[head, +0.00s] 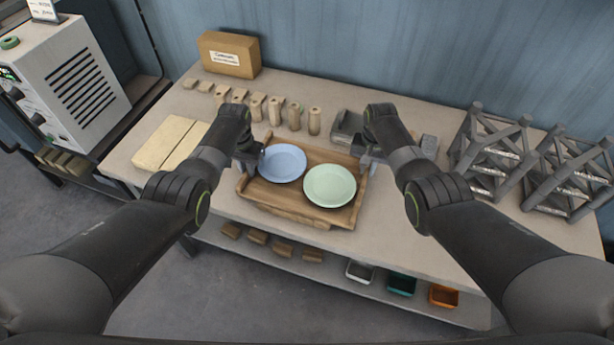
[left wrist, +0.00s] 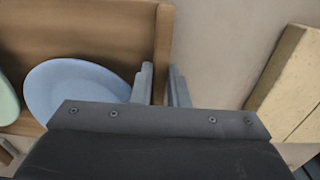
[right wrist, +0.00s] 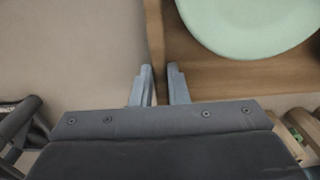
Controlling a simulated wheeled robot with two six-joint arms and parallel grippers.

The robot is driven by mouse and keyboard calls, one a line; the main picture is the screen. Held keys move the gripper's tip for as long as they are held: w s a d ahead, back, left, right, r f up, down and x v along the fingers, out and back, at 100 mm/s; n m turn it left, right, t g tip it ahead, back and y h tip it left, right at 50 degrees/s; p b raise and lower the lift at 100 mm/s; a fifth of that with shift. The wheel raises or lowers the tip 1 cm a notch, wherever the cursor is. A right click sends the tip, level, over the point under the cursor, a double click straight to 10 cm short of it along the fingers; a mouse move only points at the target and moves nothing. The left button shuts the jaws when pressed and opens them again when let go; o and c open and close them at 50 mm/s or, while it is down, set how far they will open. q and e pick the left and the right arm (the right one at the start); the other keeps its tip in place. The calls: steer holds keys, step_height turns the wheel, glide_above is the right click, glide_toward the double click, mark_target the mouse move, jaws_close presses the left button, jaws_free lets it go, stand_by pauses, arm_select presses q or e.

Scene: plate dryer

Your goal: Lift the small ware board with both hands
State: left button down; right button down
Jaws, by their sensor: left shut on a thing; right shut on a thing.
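The small wooden ware board (head: 285,198) is at the front edge of the table in the head view, with raised side rims. A blue plate (head: 282,163) and a green plate (head: 330,186) lie on it. My left gripper (head: 250,160) is shut on the board's left rim, which passes between its fingers in the left wrist view (left wrist: 162,85). My right gripper (head: 370,160) is shut on the right rim, which shows between its fingers in the right wrist view (right wrist: 157,85). Whether the board is clear of the tabletop is hard to tell.
Behind the board stand several wooden cylinders (head: 275,112) and a cardboard box (head: 229,55). A pale block (head: 170,143) lies left. Grey metal frames (head: 490,150) stand right, and a grey tray (head: 346,128) is behind. A lower shelf holds small bins (head: 401,285).

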arm_select(q)
steer(key=shift+w+r, duration=0.1)
steer(key=shift+r, duration=0.1)
arm_select(e)
steer(key=shift+w+r, duration=0.1)
steer(key=shift+r, duration=0.05)
